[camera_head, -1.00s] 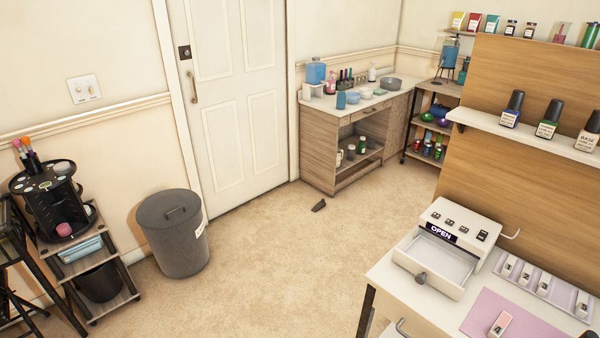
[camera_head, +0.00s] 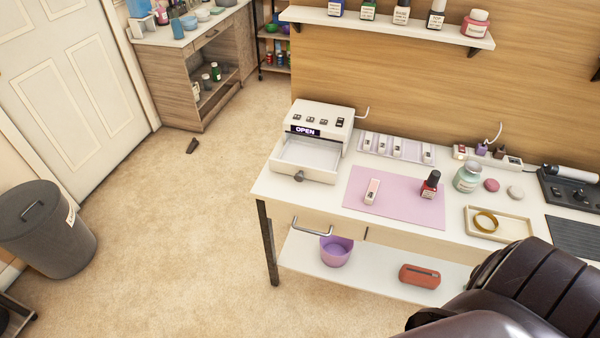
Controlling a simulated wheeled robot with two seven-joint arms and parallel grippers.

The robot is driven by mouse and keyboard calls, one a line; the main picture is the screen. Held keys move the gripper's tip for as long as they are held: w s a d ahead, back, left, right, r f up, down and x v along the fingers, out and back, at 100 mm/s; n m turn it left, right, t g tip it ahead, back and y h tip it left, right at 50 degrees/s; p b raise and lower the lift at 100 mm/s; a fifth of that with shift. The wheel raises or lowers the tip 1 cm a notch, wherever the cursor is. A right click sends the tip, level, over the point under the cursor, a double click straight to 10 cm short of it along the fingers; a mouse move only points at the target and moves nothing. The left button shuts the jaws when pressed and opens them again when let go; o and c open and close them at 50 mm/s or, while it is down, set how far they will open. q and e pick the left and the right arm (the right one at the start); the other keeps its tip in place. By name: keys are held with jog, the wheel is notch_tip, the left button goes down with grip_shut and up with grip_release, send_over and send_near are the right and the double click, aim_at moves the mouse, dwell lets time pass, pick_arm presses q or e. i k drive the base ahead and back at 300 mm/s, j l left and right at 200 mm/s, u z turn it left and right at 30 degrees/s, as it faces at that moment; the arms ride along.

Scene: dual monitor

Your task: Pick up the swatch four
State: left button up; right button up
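A pale swatch tray (camera_head: 413,152) lies at the back of the white desk (camera_head: 275,185), with several small white swatches in it and a gap before the rightmost swatch (camera_head: 428,155). One loose swatch (camera_head: 372,191) with a pinkish face lies on the pink mat (camera_head: 400,214) in front of the tray. Neither of my grippers is in view.
An "OPEN" box with an open drawer (camera_head: 306,155) stands left of the mat.

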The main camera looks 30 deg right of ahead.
aim_at(374, 185)
jog(key=z, duration=1.55)
